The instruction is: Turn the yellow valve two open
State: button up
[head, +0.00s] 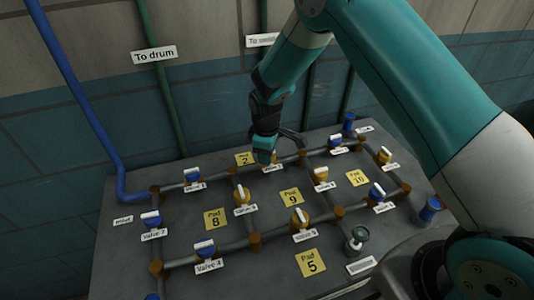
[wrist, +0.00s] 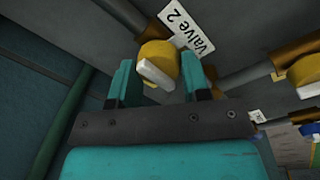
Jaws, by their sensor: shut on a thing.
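The yellow valve two (wrist: 158,52) shows in the wrist view, with a round yellow body and a white bar handle (wrist: 155,74). The "Valve 2" label (wrist: 190,28) lies beside it. My gripper (wrist: 158,80) is around the valve, with one teal finger on each side, and is shut on it. The white bar lies slanted between the fingers. In the head view my gripper (head: 265,152) reaches down to the back pipe of the panel and hides most of valve two. The exact turn of the handle relative to the pipe is hard to tell.
A yellow valve (head: 320,174) stands to the right and a blue valve (head: 192,174) to the left. Yellow pad labels (head: 291,196) lie between pipes. A tiled wall with pipes stands behind.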

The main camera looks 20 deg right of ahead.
dwell(0.4)
jog(key=o, duration=0.9)
jog(key=r+b, duration=0.1)
jog(key=r, duration=0.4)
jog(key=r+b, duration=0.1)
jog(key=r, duration=0.5)
jog(key=s+r+b, duration=0.1)
jog(key=r, duration=0.5)
jog(key=shift+s+a+r, duration=0.1)
jog(key=shift+a+r, duration=0.1)
jog(key=shift+a, duration=0.15)
jog(key=s+a+r+m+y, duration=0.1)
jog(key=s+r, duration=0.1)
jog(key=s, duration=0.8)
jog(key=s+a+r+m+y, duration=0.1)
jog(key=s+r+y, duration=0.1)
jog(key=s, duration=0.8)
jog(key=s+a+r+m+y, duration=0.1)
jog(key=s+r+m, duration=0.1)
jog(key=s, duration=0.7)
jog(key=shift+s+a+r+g+y, duration=0.3)
jog(key=shift+s+r, duration=0.1)
jog(key=shift+r, duration=0.1)
